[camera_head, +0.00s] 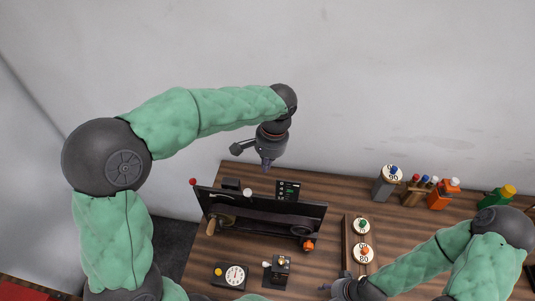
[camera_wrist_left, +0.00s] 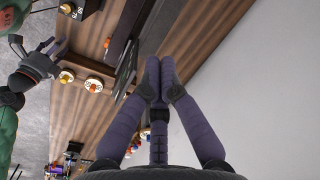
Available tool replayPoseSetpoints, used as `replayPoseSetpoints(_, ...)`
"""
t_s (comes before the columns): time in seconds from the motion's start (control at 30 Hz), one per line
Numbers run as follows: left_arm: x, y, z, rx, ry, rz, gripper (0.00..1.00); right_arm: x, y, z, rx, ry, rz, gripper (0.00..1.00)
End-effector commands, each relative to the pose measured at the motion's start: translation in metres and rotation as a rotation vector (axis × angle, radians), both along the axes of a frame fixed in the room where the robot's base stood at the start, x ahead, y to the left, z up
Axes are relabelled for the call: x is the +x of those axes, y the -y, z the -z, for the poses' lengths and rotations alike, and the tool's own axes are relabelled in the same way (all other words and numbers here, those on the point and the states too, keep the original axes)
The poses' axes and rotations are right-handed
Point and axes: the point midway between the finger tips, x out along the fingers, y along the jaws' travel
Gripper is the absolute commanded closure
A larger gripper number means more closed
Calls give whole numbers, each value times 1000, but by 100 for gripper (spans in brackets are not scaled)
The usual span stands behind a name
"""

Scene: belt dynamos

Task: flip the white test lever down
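A small white ball (camera_head: 248,192) shows at the top edge of a dark upright panel (camera_head: 285,208) on the table; it may be the white test lever's knob, but its shaft is too small to make out. My left gripper (camera_head: 267,166) hangs behind and above the panel, to the right of the white ball and apart from it. In the left wrist view its fingertips (camera_wrist_left: 157,66) are together with nothing between them. My right gripper (camera_head: 340,285) is low at the front, right of the panel. Its fingers look spread in the left wrist view (camera_wrist_left: 42,52).
A red ball (camera_head: 193,182) sits at the panel's left end. A dial box (camera_head: 230,275) and a small dark device (camera_head: 281,268) stand in front. A wooden tray (camera_head: 348,243) with round pieces lies right. A grey post (camera_head: 384,188) and an orange bottle (camera_head: 440,198) stand at the back right.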

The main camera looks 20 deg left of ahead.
Motion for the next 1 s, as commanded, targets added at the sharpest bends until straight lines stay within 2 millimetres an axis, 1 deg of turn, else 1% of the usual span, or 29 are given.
replayPoseSetpoints(0.03, -2, -1, 10, 0, -5, -1, 100, 0, 0, -2, 0, 0, 0, 54)
replayPoseSetpoints(0.17, -1, -5, 33, 0, -4, 0, 100, 0, 0, -4, 0, 0, 0, 54)
replayPoseSetpoints(0.2, -8, -7, 31, 1, -2, 0, 100, 0, 0, -6, 0, 0, 0, 54)
replayPoseSetpoints(0.33, -24, -13, 34, -1, -1, 0, 100, 0, 0, -10, 0, 0, 0, 54)
replayPoseSetpoints(0.5, -35, -17, 37, 0, 0, 1, 100, 0, 0, -12, 0, 0, 0, 54)
replayPoseSetpoints(0.7, -38, -18, 39, 0, 0, 1, 100, 0, 0, -12, 0, 0, 0, 54)
replayPoseSetpoints(1.0, -36, -17, 39, 1, 4, 1, 100, 0, 0, -10, 0, 0, 0, 54)
